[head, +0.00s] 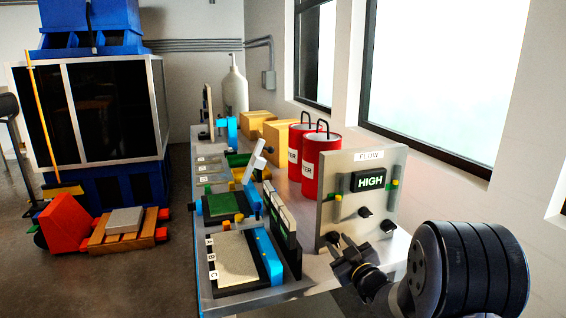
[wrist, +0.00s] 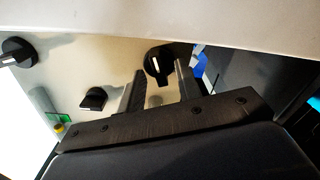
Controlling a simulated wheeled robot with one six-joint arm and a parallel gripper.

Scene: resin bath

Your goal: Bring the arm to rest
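My gripper (head: 345,250) is at the lower front of the upright panel (head: 340,181) in the head view, with my arm coming in from the right. In the wrist view my gripper (wrist: 159,70) has its two fingers apart. A black knob with a white mark (wrist: 158,62) shows between and just beyond the fingertips, with gaps visible on both sides. I cannot tell how far the tips are from it in depth. The panel carries a FLOW label (head: 369,156) and a green HIGH display (head: 369,181). More black knobs (head: 387,225) sit on it.
The metal bench (head: 312,262) holds two red canisters (head: 320,160), cardboard boxes (head: 275,135), and a tray marked A, B, C (head: 236,261). A window wall (head: 440,75) stands at right.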

